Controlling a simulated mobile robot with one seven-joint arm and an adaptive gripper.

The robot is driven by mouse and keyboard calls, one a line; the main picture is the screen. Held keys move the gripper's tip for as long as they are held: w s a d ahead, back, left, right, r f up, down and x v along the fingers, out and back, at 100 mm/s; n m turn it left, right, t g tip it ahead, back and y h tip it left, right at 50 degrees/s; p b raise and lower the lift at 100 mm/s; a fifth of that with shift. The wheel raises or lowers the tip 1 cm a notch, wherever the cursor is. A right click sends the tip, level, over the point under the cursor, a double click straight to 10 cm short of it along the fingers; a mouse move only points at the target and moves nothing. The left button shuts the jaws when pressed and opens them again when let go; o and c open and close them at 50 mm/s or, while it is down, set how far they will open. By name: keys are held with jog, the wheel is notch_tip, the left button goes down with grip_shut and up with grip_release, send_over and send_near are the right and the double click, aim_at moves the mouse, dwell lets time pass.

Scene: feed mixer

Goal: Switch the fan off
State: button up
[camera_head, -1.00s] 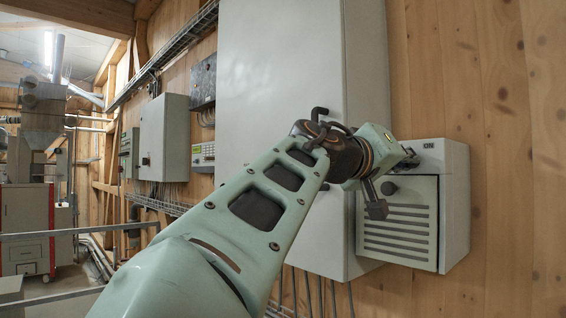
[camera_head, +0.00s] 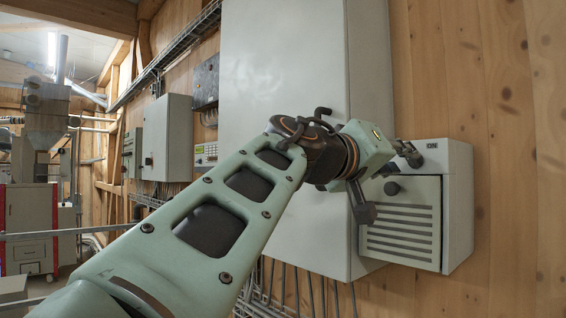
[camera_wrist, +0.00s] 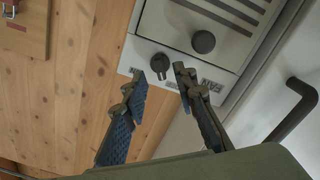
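The fan's box (camera_head: 459,205) is a light grey housing with a slatted front, mounted on the wooden wall at the right of the head view. Its top strip bears an "ON" label (camera_head: 432,146). In the wrist view, a small dark rotary switch (camera_wrist: 160,64) sits on that strip between small labels. A larger round dark knob (camera_wrist: 203,41) is on the slatted panel and also shows in the head view (camera_head: 391,188). My gripper (camera_wrist: 161,74) is open, its two fingertips on either side of the switch. I cannot tell whether they touch it. In the head view my wrist partly hides the strip.
A tall grey cabinet (camera_head: 285,70) stands left of the box, with a dark bent handle (camera_wrist: 293,110) near my gripper in the wrist view. A wooden board with coloured parts (camera_wrist: 24,28) is at the upper left there. Bare wooden wall (camera_head: 515,220) lies right of the box.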

jog(key=shift+v, duration=1.65)
jog(key=shift+d, duration=0.1)
